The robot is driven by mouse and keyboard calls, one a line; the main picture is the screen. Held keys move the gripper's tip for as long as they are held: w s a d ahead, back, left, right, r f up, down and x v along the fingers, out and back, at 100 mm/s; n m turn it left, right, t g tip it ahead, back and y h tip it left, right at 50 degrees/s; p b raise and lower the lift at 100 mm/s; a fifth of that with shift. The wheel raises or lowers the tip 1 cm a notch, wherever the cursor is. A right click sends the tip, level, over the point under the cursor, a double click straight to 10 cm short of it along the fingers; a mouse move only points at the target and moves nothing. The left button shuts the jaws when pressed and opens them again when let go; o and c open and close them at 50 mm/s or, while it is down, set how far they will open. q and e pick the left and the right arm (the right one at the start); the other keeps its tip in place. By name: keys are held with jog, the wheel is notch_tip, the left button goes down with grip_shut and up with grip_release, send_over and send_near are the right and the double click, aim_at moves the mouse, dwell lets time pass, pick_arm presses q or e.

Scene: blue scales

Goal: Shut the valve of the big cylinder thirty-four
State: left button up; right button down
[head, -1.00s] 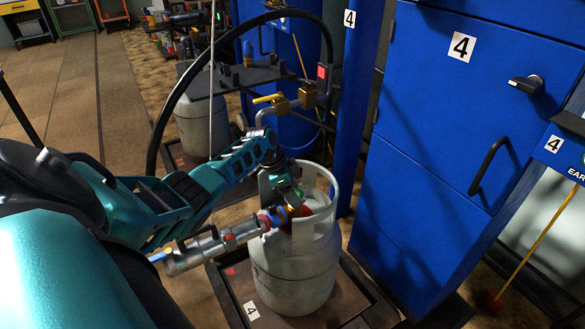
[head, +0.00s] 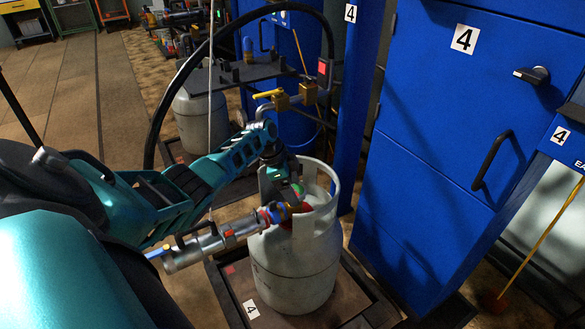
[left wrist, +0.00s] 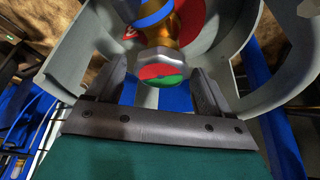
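The big cylinder (head: 290,270) is a pale grey gas bottle with a cut-out collar, upright on a dark platform in the head view. Its collar (left wrist: 260,75) fills much of the left wrist view. The brass valve inside carries a cap with red and green sectors (left wrist: 162,73). My left gripper (head: 291,188) reaches down into the collar from above. In the left wrist view its two fingers (left wrist: 156,78) are apart, one on each side of the cap; I cannot tell whether they touch it. A metal coupling with a blue ring (head: 215,243) joins the valve from the left. My right gripper is out of view.
A tall blue cabinet (head: 440,150) stands close on the right. A blue post (head: 357,100) and a black hose (head: 180,85) rise behind the cylinder. A second grey cylinder (head: 200,125) stands farther back.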

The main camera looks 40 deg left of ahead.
pick_arm(q)
jog(key=shift+o, duration=0.8)
jog(key=shift+w, duration=0.1)
jog(key=shift+r, duration=0.1)
jog(key=p+v, duration=0.5)
jog(key=v, duration=0.7)
jog(key=shift+s+r, duration=0.2)
jog(key=shift+r, duration=0.15)
